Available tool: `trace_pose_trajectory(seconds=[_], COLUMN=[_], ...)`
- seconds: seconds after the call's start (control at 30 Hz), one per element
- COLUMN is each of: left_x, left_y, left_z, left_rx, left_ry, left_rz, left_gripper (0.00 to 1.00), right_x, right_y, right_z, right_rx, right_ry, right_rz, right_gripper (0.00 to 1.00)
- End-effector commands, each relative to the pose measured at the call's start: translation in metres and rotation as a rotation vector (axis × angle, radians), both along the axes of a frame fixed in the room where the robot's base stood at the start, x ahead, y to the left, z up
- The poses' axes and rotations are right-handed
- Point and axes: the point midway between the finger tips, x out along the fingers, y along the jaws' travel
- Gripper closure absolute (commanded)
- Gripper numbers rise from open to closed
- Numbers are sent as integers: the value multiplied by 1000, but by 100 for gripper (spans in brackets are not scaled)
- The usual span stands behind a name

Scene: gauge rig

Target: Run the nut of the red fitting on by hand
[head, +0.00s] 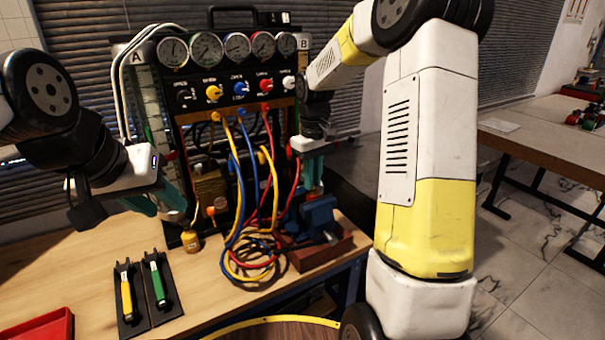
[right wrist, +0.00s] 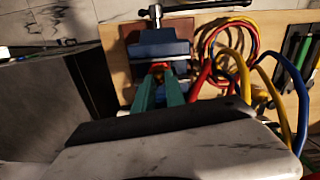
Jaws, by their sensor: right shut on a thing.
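A blue vise (head: 320,213) stands on a brown wooden base at the bench's right front; it also shows in the right wrist view (right wrist: 158,48). My right gripper (head: 313,184) points down over the vise. Its green fingers (right wrist: 160,78) are shut on the red fitting (right wrist: 160,66), of which only a small red-orange part shows between the fingertips and the vise. The nut cannot be told apart from the fitting. My left gripper (head: 163,203) is at the left of the gauge panel, near column A, its teal fingers pointing down and right; whether they are apart is unclear.
The gauge panel (head: 232,75) stands behind, with red, blue and yellow hoses (head: 250,262) looping down beside the vise. Two wrenches, yellow-handled (head: 127,298) and green-handled (head: 158,283), lie on dark holders. A red tray (head: 40,332) is at the front left.

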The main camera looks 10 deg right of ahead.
Motion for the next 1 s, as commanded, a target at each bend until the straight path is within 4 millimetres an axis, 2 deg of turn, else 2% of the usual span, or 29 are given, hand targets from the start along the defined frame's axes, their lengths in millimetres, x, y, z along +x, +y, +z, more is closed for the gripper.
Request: trace_pose_trajectory(seconds=[0.6, 1.0], left_x=[0, 0], left_y=[0, 0], left_z=[0, 0], left_rx=[0, 0], left_ry=[0, 0], left_rz=[0, 0], left_gripper=[63, 63], right_x=[1, 1], right_y=[1, 0], right_z=[1, 1], right_rx=[1, 1], right_ry=[-3, -3], right_rz=[-504, -650], right_gripper=[100, 100])
